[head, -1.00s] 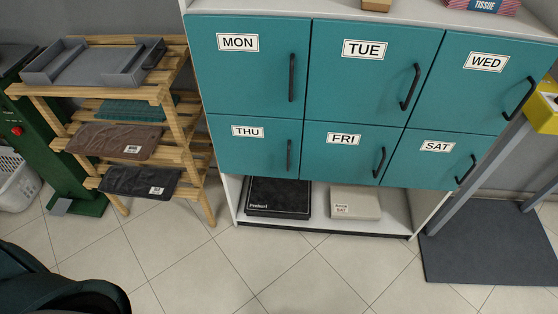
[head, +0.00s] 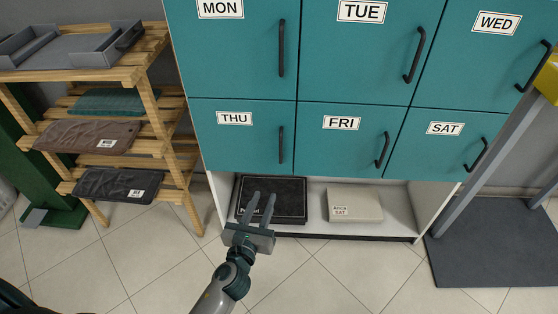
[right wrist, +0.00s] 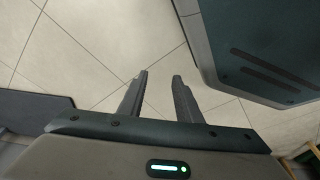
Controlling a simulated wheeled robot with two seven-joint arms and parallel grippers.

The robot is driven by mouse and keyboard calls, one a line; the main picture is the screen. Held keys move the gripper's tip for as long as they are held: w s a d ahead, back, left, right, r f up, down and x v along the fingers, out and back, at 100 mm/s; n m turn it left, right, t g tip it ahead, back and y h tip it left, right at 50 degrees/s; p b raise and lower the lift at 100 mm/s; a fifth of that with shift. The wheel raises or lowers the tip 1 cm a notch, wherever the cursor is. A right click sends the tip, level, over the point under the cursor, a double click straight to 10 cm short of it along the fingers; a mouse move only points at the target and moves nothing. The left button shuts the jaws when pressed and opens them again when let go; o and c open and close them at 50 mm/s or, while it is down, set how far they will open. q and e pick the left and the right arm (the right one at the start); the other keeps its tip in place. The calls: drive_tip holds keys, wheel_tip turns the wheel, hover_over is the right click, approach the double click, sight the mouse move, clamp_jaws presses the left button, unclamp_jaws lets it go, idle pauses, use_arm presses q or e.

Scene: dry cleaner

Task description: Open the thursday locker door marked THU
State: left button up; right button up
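The teal THU door (head: 240,145) is the lower left door of the locker block and is shut. Its dark vertical handle (head: 281,145) is near the door's right edge. My left gripper (head: 262,200) is in front of the open shelf below the THU door, with its two fingers pointing up and apart. It is open and empty, below the handle and not touching it. My right gripper (right wrist: 158,80) shows in the right wrist view with its fingers apart over the tiled floor, holding nothing. It is not visible in the head view.
The other locker doors, such as FRI (head: 340,145), are shut. A black box (head: 285,195) and a pale box (head: 355,205) lie on the open shelf below. A wooden rack (head: 165,147) with folded clothes stands at left. A dark mat (head: 495,245) lies at right.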

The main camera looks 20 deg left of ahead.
sight(280, 148)
use_arm(q)
wheel_tip(280, 148, up, 3)
drive_tip(key=shift+r+m+t, duration=0.1)
drive_tip(key=shift+m+t, duration=0.3)
drive_tip(key=shift+m, duration=0.3)
use_arm(e)
drive_tip(key=shift+w+r, duration=0.25)
use_arm(q)
drive_tip(key=shift+w, duration=0.15)
